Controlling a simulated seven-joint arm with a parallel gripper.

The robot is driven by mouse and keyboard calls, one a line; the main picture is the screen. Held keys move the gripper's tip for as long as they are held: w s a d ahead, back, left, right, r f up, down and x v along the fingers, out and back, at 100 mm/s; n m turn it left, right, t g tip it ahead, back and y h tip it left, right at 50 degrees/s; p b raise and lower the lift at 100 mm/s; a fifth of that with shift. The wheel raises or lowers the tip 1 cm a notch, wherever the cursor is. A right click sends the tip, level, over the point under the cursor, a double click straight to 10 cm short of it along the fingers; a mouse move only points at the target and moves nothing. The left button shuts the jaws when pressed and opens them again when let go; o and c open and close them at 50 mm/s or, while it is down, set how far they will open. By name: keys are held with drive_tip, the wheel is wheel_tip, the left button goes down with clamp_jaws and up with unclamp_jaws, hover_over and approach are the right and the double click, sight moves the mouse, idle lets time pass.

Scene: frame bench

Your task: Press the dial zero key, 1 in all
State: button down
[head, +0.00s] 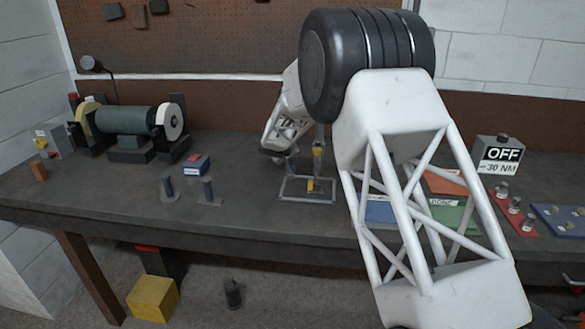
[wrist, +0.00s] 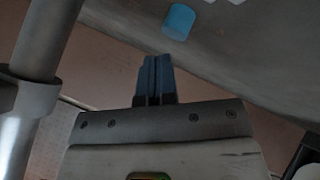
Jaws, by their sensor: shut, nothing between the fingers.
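No part in view is clearly readable as the dial zero key. A blue round button-like cylinder (wrist: 179,21) shows at the top of the wrist view, on or against a grey surface; I cannot tell whether it is the key. My gripper (wrist: 155,62) is shut and empty, its blue fingertips below that cylinder in the picture and apart from it. In the head view my gripper (head: 291,163) is small and partly hidden, above the bench beside a wire-frame stand with yellow parts (head: 307,198). My own arm hides much of the bench's right half.
A bench grinder (head: 125,119) stands at the left, with a small blue-and-red box (head: 196,165) and two dark posts (head: 167,187) in front. At right are a grey box reading OFF (head: 501,153), red tray (head: 511,210) and blue tray (head: 560,220).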

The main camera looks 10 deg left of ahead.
sight(291, 167)
drive_tip(key=shift+f, duration=0.9)
idle(1.5)
drive_tip(key=shift+r, duration=0.9)
drive_tip(key=shift+r, duration=2.5)
